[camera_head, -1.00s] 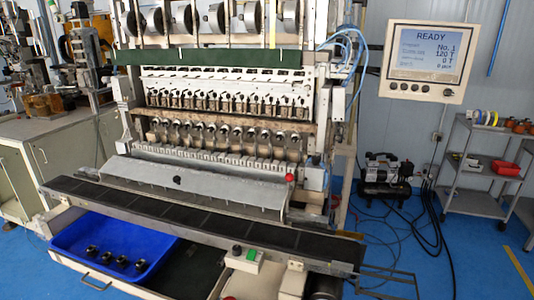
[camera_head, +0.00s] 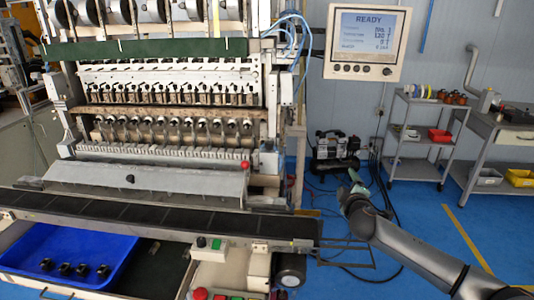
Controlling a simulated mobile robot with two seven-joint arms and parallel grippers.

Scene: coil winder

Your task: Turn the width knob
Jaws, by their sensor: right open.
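The display panel (camera_head: 393,48) of the winder hangs at the upper right, with its screen lit and reading READY. A row of small dark round controls (camera_head: 358,68) runs along its lower edge. Their labels are too small to read, so I cannot tell which one is the width knob. My right gripper (camera_head: 354,182) is raised in front of the winder's right side, below the panel and well apart from it. It is small in the picture; it is open, and I see nothing held in it. My left gripper is not in view.
The coil winder (camera_head: 165,155) fills the left, with a dark conveyor (camera_head: 130,213) along its front. A blue tray (camera_head: 115,255) holds several small dark parts. A compressor (camera_head: 335,150) stands behind my right gripper. A grey cart (camera_head: 410,168) and bench stand at the right.

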